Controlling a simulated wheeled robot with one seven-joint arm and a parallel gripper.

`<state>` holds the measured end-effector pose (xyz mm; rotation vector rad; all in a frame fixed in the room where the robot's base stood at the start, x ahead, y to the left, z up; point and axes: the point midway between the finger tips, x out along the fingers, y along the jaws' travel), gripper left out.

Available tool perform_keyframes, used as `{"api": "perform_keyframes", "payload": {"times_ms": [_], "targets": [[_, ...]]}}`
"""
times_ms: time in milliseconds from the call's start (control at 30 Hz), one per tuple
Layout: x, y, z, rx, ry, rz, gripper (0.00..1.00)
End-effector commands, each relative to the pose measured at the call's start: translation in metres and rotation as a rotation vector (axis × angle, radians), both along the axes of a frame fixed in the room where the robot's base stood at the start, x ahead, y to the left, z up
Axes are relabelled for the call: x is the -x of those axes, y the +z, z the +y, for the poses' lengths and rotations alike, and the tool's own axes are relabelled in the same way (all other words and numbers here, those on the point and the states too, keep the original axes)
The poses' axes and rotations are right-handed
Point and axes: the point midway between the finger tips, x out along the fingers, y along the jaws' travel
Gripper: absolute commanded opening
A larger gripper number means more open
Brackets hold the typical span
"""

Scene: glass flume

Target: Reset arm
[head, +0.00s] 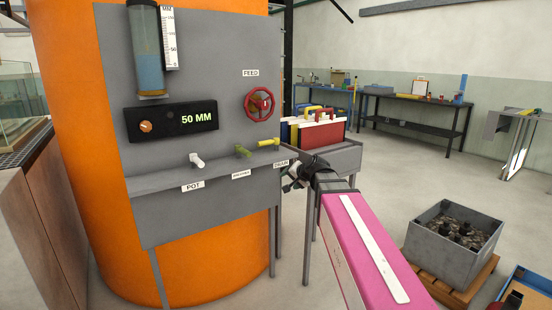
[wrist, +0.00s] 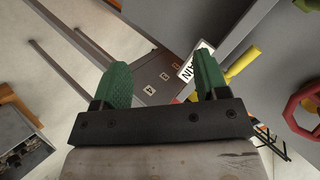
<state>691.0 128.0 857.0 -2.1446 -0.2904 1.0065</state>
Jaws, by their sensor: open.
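My gripper (wrist: 163,82) is open, with two green fingertips spread apart and nothing between them in the wrist view. In the head view, my arm reaches forward and its dark end (head: 302,179) is beside the right edge of the grey control panel (head: 150,207), close to the yellow drain lever (head: 268,142). In the wrist view, the yellow lever (wrist: 243,64) and the drain label (wrist: 196,62) lie just beyond the right finger. I cannot tell whether the gripper touches the panel.
The red feed wheel (head: 259,104) is above the levers. A rack of coloured gates (head: 322,134) stands behind my gripper. A grey crate of stones (head: 455,238) sits on a pallet at the right. Open floor (head: 420,160) lies between the crate and the benches.

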Motion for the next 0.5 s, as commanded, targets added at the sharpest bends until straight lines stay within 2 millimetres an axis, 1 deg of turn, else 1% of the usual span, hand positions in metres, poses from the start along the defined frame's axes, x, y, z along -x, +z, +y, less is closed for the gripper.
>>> {"api": "perform_keyframes", "payload": {"times_ms": [33,67,100,167,200,267,300,367,400,467,500], "targets": [[0.012,-0.026,-0.008,0.052,0.017,0.039,0.67],[0.018,-0.040,-0.012,0.085,0.028,0.060,0.67],[0.027,-0.059,-0.018,0.127,0.043,0.091,0.67],[0.040,-0.086,-0.027,0.190,0.069,0.137,0.67],[0.050,-0.104,-0.033,0.231,0.087,0.169,0.67],[0.065,-0.129,-0.043,0.292,0.115,0.218,0.67],[0.076,-0.145,-0.050,0.331,0.133,0.251,0.67],[0.093,-0.168,-0.060,0.388,0.162,0.302,0.67],[0.105,-0.183,-0.067,0.426,0.183,0.337,0.67],[0.123,-0.204,-0.078,0.480,0.214,0.390,0.67],[0.136,-0.217,-0.085,0.515,0.235,0.425,0.67]]}}
